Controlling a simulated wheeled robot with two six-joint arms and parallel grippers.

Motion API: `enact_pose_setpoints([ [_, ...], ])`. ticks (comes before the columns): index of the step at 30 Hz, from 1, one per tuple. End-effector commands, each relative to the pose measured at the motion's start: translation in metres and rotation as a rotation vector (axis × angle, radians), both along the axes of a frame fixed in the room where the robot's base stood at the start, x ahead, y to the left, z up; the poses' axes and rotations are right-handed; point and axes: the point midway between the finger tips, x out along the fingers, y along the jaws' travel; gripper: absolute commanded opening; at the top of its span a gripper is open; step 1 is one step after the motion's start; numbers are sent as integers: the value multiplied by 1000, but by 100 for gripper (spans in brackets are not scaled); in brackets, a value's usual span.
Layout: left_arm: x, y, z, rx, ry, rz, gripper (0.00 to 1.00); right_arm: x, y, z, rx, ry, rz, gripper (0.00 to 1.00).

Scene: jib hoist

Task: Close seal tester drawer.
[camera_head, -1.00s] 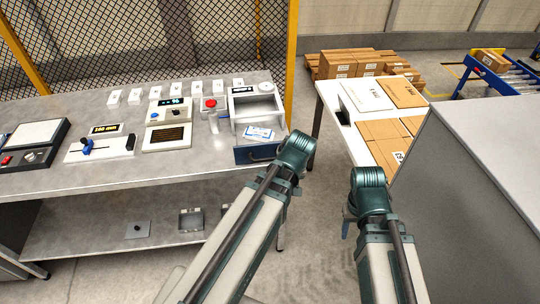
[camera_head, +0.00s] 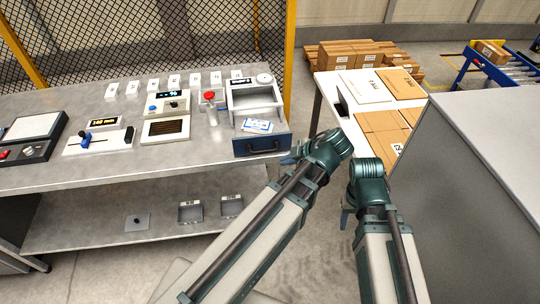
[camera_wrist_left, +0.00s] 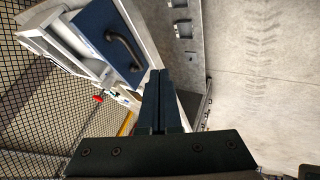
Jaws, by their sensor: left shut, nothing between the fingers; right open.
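The seal tester (camera_head: 254,98) is a white box with a small display at the right end of the bench. Its drawer (camera_head: 262,145) has a dark blue front with a dark bar handle and stands pulled out, with a blue and white packet (camera_head: 257,125) in it. In the left wrist view the blue front (camera_wrist_left: 108,42) and handle (camera_wrist_left: 124,48) lie left of my fingers. My left gripper (camera_head: 288,160) is shut and empty, just right of the drawer front; I see no clear contact. My right gripper (camera_head: 346,217) is open, low and away from the bench.
The bench top (camera_head: 60,180) holds several devices left of the tester, including one with a red button (camera_head: 210,96). A white table (camera_head: 335,90) with cartons stands to the right. A large grey cabinet (camera_head: 480,150) fills the right side. Floor shows between the bench and table.

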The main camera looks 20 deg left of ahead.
Motion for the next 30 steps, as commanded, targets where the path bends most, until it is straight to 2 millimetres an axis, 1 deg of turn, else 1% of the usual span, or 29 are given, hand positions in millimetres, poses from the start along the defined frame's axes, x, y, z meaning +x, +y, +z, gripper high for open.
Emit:
enact_pose_setpoints([
  [4,2,6,-10,-1,0,1,0,0,0,-10,0,0,0,50],
  [7,5,14,-23,-1,0,1,0,0,0,-23,0,0,-1,50],
  [15,15,43,-61,-1,2,1,0,0,0,-61,0,0,-1,50],
  [21,22,63,-85,-1,2,1,0,0,0,-85,0,0,-1,50],
  [22,29,65,-76,-1,2,1,0,0,0,-76,0,0,-1,50],
  [23,34,67,-73,-1,2,0,0,0,0,-73,0,0,-1,50],
  [27,47,76,-70,-1,1,-1,0,0,0,-70,0,0,-1,50],
  [30,52,79,-69,-1,2,-1,0,0,0,-69,0,0,-1,50],
])
